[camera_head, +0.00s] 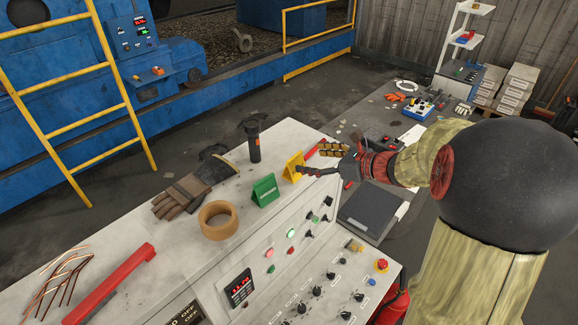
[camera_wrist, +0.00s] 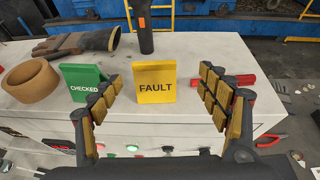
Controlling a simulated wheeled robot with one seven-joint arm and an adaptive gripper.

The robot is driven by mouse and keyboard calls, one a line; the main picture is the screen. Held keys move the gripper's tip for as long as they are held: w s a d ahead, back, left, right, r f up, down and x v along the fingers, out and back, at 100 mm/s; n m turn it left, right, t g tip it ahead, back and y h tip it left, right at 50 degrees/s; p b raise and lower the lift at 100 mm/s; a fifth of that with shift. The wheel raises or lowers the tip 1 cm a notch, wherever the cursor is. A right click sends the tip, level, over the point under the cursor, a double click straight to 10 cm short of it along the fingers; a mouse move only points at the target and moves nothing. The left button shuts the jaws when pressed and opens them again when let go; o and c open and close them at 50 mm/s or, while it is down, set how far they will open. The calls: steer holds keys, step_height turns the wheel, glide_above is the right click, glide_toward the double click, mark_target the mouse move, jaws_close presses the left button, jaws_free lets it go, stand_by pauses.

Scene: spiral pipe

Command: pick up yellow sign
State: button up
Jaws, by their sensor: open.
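The yellow sign (camera_wrist: 156,82) reads "FAULT" and stands upright on the white cabinet top, near its front edge. In the wrist view it lies between the two fingers of my gripper (camera_wrist: 165,100), a little beyond the tips. My gripper is open and empty. In the head view the yellow sign (camera_head: 293,167) stands just left of my gripper (camera_head: 318,160), whose fingers partly cover its right side. I cannot tell from the views whether a finger touches it.
A green "CHECKED" sign (camera_head: 264,190) stands close to the left. A tape roll (camera_head: 219,220), gloves (camera_head: 181,198) and a black flashlight (camera_head: 253,141) are on the cabinet top. A red object (camera_wrist: 238,81) lies behind the right finger. Buttons and knobs cover the cabinet front.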

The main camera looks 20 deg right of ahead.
mark_target(296, 161)
steer(key=x, duration=0.2)
steer(key=shift+w+a+f, duration=0.2)
steer(key=shift+a, duration=0.05)
steer(key=w+a+f+p, duration=0.1)
steer(key=w+a+f, duration=0.1)
steer(key=shift+w+a+f, duration=0.1)
steer(key=shift+w, duration=0.25)
steer(key=shift+w+f, duration=0.15)
steer(key=shift+w, duration=0.25)
steer(key=shift+s, duration=0.1)
steer(key=shift+a, duration=0.1)
steer(key=shift+c, duration=0.5)
steer(key=c, duration=1.1)
steer(key=shift+c, duration=0.2)
